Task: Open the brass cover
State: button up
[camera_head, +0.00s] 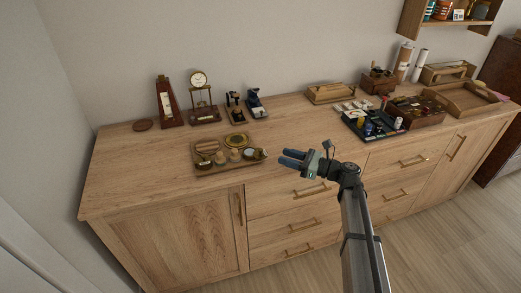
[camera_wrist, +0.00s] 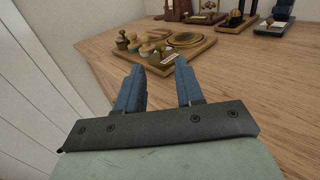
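A round brass disc with a raised rim, which looks like the brass cover (camera_head: 237,140), lies at the back right of a small wooden tray (camera_head: 200,171). It also shows in the wrist view (camera_wrist: 186,39), lying flat and looking closed, though a hinge is too small to make out. My gripper (camera_head: 285,158) is to the right of the tray, near the front of the cabinet top, apart from everything. In the wrist view its two blue fingers (camera_wrist: 158,78) are spread with nothing between them.
Several knobbed stamps (camera_wrist: 145,51) stand in the tray in front of the disc. A metronome (camera_head: 166,103), a clock (camera_head: 201,95) and two small devices stand behind. The cabinet top (camera_head: 290,125) between is clear.

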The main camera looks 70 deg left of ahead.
aim_at(261, 149)
jog(key=x, duration=1)
jog(key=shift+s+a, duration=0.15)
jog(key=shift+s, duration=0.05)
grip_shut()
